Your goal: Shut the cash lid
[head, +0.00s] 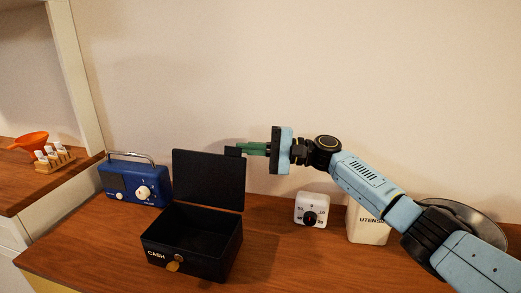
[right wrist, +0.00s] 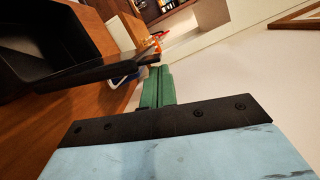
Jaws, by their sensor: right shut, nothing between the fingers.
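The black cash box (head: 186,252) stands on the wooden counter with "CASH" on its front and a brass-coloured tag. Its lid (head: 208,178) is raised upright at the back, and the box's inside is open to view. My right gripper (head: 236,151) is shut and empty, its fingertips at the lid's upper right corner. I cannot tell whether they touch it. In the right wrist view the lid (right wrist: 90,74) shows edge-on beside the green fingers (right wrist: 157,80), with the open box (right wrist: 45,40) beyond. My left gripper is not in view.
A blue radio (head: 135,182) stands close to the left of the box. A white timer (head: 312,209) and a white utensil container (head: 367,224) stand to the right, with a round metal dish (head: 465,222) behind my arm. The counter between box and timer is clear.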

